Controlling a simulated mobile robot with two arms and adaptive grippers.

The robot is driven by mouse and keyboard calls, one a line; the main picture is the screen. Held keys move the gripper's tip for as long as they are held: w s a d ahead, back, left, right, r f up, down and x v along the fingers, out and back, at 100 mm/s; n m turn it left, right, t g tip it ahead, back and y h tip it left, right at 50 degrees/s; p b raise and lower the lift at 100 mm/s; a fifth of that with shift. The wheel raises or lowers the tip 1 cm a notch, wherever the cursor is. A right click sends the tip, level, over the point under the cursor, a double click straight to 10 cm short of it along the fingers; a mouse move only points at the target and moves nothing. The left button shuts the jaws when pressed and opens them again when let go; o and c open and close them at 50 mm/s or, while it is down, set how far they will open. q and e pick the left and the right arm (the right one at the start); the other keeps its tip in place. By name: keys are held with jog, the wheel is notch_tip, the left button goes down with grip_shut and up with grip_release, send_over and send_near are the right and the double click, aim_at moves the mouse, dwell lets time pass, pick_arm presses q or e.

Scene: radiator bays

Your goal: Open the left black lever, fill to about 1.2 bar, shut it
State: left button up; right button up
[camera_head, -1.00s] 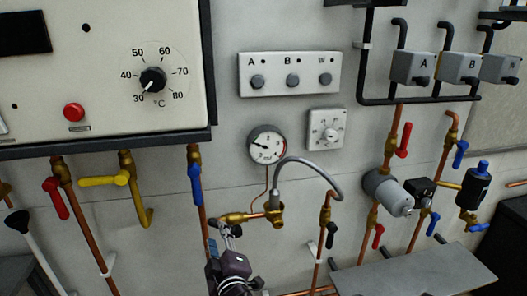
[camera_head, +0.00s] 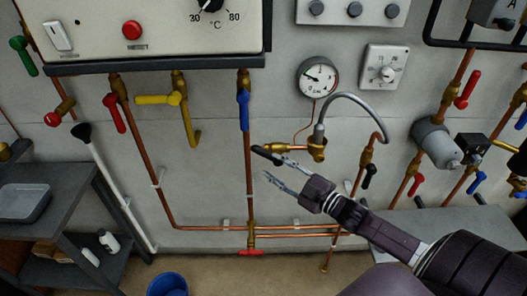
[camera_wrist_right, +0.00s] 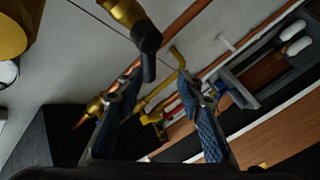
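The left black lever (camera_head: 265,155) sits on a brass valve (camera_head: 284,148) at the left end of the silver filling hose (camera_head: 352,97). It also shows in the right wrist view (camera_wrist_right: 147,42), above the gap between the fingers. My right gripper (camera_head: 266,164) is open, its fingertips close to the lever; contact cannot be told. Its two blue-padded fingers stand apart in the wrist view (camera_wrist_right: 158,100), with nothing held. The right black lever (camera_head: 370,177) hangs on the pipe at the hose's right end. The round pressure gauge (camera_head: 317,77) is above; its exact reading is too small to tell. My left gripper is not in view.
A blue-handled valve (camera_head: 244,110) on a copper pipe stands just left of my gripper. A red-handled valve (camera_head: 251,252) is low on that pipe. A grey shelf (camera_head: 445,226) is at the right, a blue bucket (camera_head: 168,284) on the floor.

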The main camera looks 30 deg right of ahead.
aim_at(267, 155)
jog(key=shift+w+d+r+y, duration=0.2)
jog(key=shift+d+r+y, duration=0.1)
jog(key=shift+d+r, duration=0.45)
jog(key=shift+f+p+x, duration=0.1)
jog(key=shift+p+x, duration=0.35)
jog(key=shift+x, duration=1.25)
jog(key=shift+f+p+x, duration=0.15)
jog(key=shift+p+x, duration=0.3)
jog(key=shift+x, duration=1.25)
grip_shut()
